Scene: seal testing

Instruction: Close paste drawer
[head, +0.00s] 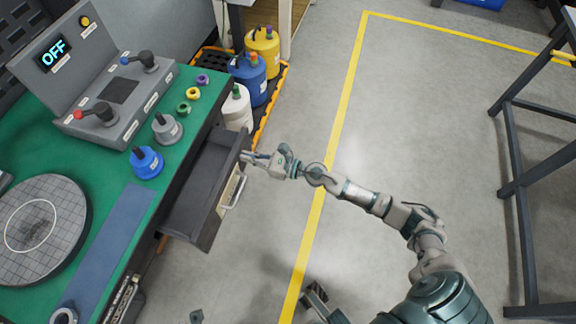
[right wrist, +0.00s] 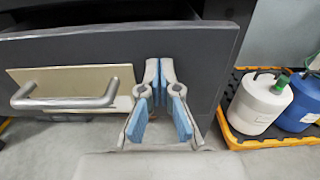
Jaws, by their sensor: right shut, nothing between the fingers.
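The drawer (head: 188,205) stands open, pulled out from under the green-topped bench, and its inside looks empty. Its grey front (right wrist: 195,60) fills much of the right wrist view. A pale plate with a metal bar handle (right wrist: 75,102) is on that front; the handle also shows in the head view (head: 233,192). My right gripper (head: 249,157) is shut and empty, its tips at the drawer front near the end by the bottles. In the right wrist view its blue-padded fingers (right wrist: 157,78) are right of the handle; contact is unclear. A small grey-green piece at the lower edge may be my left gripper.
A yellow-rimmed tray (head: 262,118) with white, blue and yellow containers stands on the floor beside the bench. The green bench top (head: 110,178) bears a control box reading OFF (head: 95,85), small jars and a round plate. A dark metal frame (head: 515,150) stands at right.

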